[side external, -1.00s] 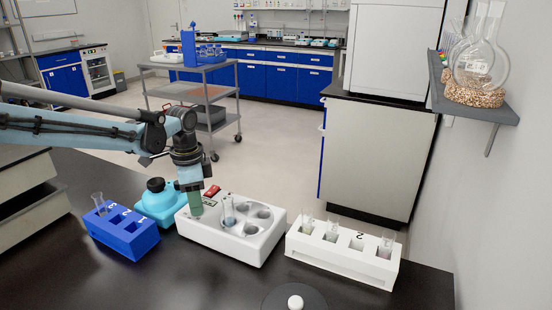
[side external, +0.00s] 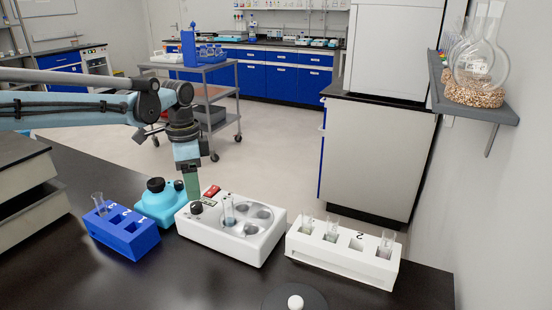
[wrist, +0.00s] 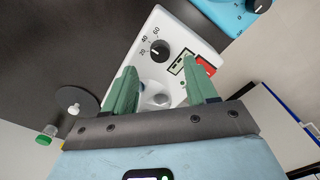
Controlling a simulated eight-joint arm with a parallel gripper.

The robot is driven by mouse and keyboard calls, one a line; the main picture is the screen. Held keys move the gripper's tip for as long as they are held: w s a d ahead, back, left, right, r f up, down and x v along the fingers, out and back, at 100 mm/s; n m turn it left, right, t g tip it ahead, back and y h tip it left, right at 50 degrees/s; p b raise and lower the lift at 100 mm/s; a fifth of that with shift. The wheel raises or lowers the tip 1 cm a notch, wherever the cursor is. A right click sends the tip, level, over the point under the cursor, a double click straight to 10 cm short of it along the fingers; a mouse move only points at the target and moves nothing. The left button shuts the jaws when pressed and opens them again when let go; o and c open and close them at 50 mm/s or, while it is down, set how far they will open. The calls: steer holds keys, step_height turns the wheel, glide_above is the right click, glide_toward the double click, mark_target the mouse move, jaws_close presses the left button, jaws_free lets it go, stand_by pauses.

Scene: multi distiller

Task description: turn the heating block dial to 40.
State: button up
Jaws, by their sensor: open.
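The white heating block (side external: 262,247) stands on the dark bench, with round wells, a red switch (side external: 211,191) and a black dial (side external: 196,207) on top. In the wrist view the dial (wrist: 160,51) shows with the printed numbers 20, 40 and 60 around its edge. A pale mark on it seems to face the left, between 20 and 40, but it is too small to read exactly.
A cyan device (side external: 162,205) and a blue rack (side external: 125,240) stand left of the block. A white rack (side external: 340,262) with tubes stands to its right. A tube (side external: 228,212) sits in a block well. A round dark plate (side external: 292,300) lies at the front.

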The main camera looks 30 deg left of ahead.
mark_target(194, 206)
step_height(194, 206, up, 7)
stand_by(0.3)
steer(key=s+f+n+t, duration=0.2)
steer(key=s+n+t, duration=0.1)
steer(key=s, duration=0.5)
steer(key=s+f+n+t, duration=0.3)
steer(key=s+n, duration=0.3)
steer(key=s, duration=0.3)
steer(key=shift+a+f+t, duration=0.3)
steer(key=shift+a+t, duration=0.15)
steer(key=shift+t, duration=0.15)
